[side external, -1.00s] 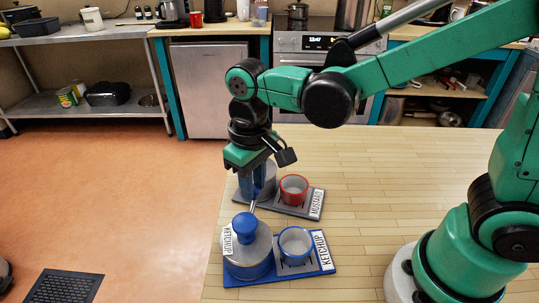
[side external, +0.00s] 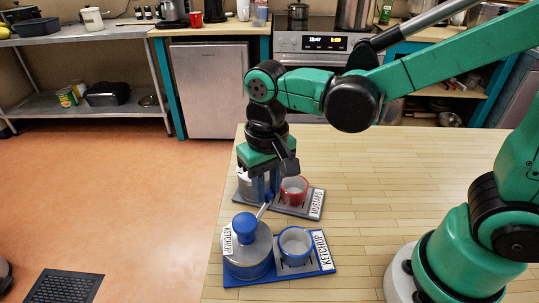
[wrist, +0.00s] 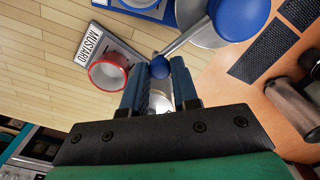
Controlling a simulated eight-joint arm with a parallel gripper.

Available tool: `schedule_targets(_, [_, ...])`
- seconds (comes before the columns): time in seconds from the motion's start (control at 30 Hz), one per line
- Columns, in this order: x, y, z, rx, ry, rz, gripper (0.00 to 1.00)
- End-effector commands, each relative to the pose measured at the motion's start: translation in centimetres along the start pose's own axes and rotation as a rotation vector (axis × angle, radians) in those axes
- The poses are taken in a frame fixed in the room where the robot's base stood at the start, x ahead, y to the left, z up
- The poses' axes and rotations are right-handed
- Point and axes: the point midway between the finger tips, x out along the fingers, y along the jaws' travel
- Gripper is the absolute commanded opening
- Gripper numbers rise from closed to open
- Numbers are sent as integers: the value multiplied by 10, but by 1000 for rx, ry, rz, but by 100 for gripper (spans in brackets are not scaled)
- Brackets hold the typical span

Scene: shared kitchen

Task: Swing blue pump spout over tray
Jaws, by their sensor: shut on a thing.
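The blue ketchup pump (side external: 246,228) stands on the left part of its blue tray (side external: 327,262), with a blue-rimmed cup (side external: 296,245) on the right part. Its thin metal spout (side external: 262,212) points away from the camera and slightly right, short of the cup's side. My gripper (side external: 266,192) is shut on the spout's blue tip; the wrist view shows the blue ball tip (wrist: 159,67) between the two blue fingers. The pump's blue knob (wrist: 238,17) also shows there, at the upper right.
Just behind is a grey mustard tray (side external: 300,209) with a red-rimmed cup (side external: 294,189) close to the right of my fingers. The mustard dispenser (side external: 247,186) is partly hidden by my gripper. The wooden tabletop (side external: 400,190) is clear to the right; its left edge is near the pump.

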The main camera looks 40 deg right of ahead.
Motion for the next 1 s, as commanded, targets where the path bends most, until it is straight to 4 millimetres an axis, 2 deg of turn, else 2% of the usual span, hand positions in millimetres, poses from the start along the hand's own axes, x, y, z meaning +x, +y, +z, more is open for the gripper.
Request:
schedule_targets(0.43, [0, 10, 29, 423, 0, 1, 0])
schedule_targets(1.0, [0, 5, 60, 874, 0, 1, 0])
